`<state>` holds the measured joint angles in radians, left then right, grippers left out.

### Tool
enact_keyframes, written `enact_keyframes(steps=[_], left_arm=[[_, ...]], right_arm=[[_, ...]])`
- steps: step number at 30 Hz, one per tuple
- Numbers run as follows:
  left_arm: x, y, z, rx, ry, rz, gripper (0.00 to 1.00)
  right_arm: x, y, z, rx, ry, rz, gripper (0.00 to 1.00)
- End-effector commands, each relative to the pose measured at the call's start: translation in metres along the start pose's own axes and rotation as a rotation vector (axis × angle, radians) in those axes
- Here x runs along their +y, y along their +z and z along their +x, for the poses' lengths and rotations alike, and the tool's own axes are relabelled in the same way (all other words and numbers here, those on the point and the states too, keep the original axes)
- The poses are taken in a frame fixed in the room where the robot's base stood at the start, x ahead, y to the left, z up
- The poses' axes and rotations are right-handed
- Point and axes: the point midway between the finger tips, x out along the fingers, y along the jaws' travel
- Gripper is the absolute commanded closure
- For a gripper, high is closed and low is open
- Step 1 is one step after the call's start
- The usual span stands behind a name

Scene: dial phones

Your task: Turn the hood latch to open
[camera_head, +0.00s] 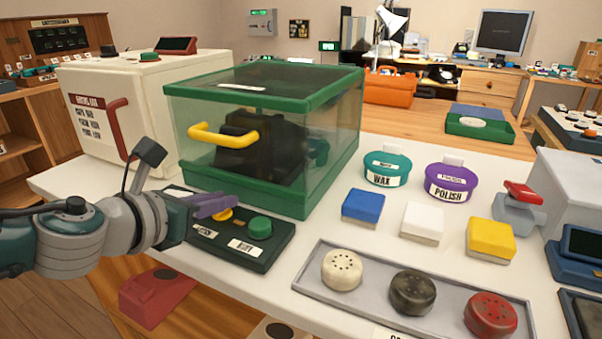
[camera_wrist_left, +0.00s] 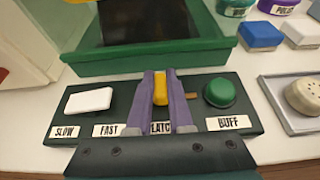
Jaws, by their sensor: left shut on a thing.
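The hood (camera_head: 262,205) is a green-framed clear box with a yellow handle (camera_head: 222,135) on its front, and it looks closed. The hood latch (camera_wrist_left: 160,86) is a small yellow lever on a dark green control panel (camera_head: 262,262) in front of the hood. My left gripper (camera_head: 226,205) has purple fingers, shut on the latch, one finger on each side. The latch points toward the hood in the left wrist view. The fingers partly cover the latch label. My right gripper is not in view.
The panel also has a white switch (camera_wrist_left: 88,100) at SLOW and FAST and a green button (camera_wrist_left: 220,92) at BUFF. Right of the hood stand wax (camera_head: 387,168) and polish (camera_head: 451,181) tubs, coloured blocks and a grey tray (camera_head: 318,262) of round pads.

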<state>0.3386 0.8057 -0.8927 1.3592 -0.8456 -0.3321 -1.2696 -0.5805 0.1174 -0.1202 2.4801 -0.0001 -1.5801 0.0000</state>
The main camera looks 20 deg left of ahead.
Motion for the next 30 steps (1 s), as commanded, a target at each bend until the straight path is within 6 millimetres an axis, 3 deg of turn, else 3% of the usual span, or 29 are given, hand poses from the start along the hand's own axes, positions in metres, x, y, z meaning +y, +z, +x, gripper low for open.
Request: enact_keyframes(steps=[14, 24, 30], left_arm=[[-0.001, 0.003, 0.0, -0.002, 0.039, -0.019, 1.0], [-0.004, 0.004, 0.0, -0.001, 0.25, -0.109, 1.0], [-0.004, 0.002, 0.001, 0.0, 0.426, -0.181, 1.0]], right_arm=[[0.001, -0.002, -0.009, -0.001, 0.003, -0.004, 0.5], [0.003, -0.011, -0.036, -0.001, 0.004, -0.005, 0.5], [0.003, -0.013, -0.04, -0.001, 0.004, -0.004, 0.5]])
